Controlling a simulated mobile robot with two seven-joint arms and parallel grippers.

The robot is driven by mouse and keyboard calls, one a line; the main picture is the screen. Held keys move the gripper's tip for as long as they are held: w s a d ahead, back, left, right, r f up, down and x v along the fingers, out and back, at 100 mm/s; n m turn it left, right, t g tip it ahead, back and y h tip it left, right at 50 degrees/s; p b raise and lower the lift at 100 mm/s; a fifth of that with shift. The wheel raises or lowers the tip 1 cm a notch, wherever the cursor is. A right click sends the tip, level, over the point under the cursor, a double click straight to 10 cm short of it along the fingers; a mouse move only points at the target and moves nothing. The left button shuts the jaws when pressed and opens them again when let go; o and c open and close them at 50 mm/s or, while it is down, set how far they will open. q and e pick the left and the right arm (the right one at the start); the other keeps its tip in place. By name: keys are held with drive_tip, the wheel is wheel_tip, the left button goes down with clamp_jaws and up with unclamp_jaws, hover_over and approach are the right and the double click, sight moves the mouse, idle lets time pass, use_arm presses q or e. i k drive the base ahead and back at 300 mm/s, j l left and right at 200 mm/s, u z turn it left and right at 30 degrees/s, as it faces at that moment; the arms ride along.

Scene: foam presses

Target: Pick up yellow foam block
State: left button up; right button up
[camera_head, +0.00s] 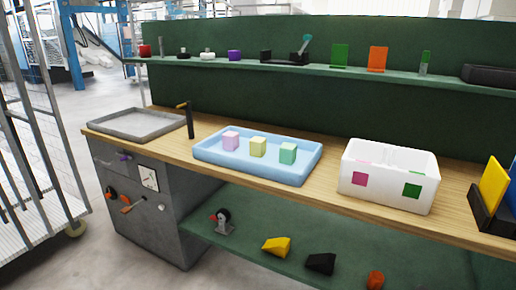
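The yellow foam block (258,147) is a small pale yellow cube in the light blue tray (212,158) on the wooden workbench. The front and top faces of the yellow block show clearly. Neither of my grippers shows in the head view.
A white two-part bin (387,199) with pink and green squares stands right of the tray. A grey tray (134,123) and a dark upright post (189,120) are at the left. A shelf (215,61) with small items runs behind. Bare wood (331,164) separates tray and bin.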

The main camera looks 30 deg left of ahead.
sight(257, 145)
drive_tip(key=i+j, duration=0.7)
drive_tip(key=j, duration=0.15)
drive_tip(key=l+z, duration=0.05)
